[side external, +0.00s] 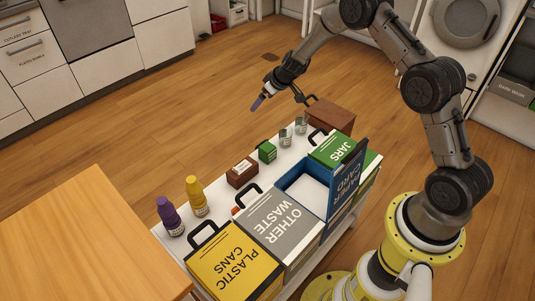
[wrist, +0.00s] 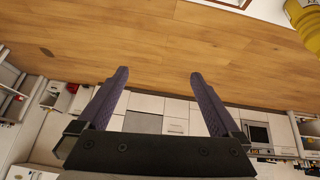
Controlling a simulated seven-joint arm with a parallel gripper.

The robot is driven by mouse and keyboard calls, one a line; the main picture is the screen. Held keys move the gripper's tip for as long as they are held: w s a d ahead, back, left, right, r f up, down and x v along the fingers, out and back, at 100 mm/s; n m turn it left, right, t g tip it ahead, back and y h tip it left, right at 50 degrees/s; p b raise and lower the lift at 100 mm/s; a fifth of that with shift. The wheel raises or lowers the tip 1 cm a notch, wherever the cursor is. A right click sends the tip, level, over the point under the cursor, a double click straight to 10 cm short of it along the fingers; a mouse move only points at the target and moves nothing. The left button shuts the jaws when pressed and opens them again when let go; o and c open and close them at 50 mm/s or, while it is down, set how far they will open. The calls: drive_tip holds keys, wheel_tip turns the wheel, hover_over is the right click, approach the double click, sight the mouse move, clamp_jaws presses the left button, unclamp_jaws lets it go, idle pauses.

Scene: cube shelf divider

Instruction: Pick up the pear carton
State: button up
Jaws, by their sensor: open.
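A small green carton (side external: 267,151) stands upright on the white bench top, among the small items behind the bins. A brown carton (side external: 242,173) with a white label stands to its left. The print on both is too small to read, so I cannot tell which is the pear carton. My gripper (side external: 278,98) is raised above and beyond the bench's far end, clear of both cartons. In the wrist view my gripper (wrist: 158,72) is open, its purple fingers wide apart with nothing between them. Neither carton is recognisable there.
Yellow (side external: 232,262), grey (side external: 285,220) and green (side external: 333,149) bins line the bench, with an open blue bin (side external: 347,182) between. Purple (side external: 168,215) and yellow (side external: 196,197) bottles, glass jars (side external: 293,130) and a brown box (side external: 330,115) flank the cartons. A wooden table (side external: 85,240) stands left.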

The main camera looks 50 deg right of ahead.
drive_tip(key=g, duration=0.2)
approach(268, 147)
wheel_tip(268, 147, up, 3)
drive_tip(key=shift+m, duration=0.4)
drive_tip(key=x, duration=0.8)
drive_tip(key=shift+s+f, duration=0.2)
drive_tip(key=shift+f, duration=0.2)
drive_tip(key=x, duration=0.3)
drive_tip(key=shift+s+f, duration=0.2)
drive_tip(key=shift+f, duration=0.1)
drive_tip(key=shift+x, duration=0.85)
drive_tip(key=c, duration=1.4)
drive_tip(key=shift+r, duration=0.15)
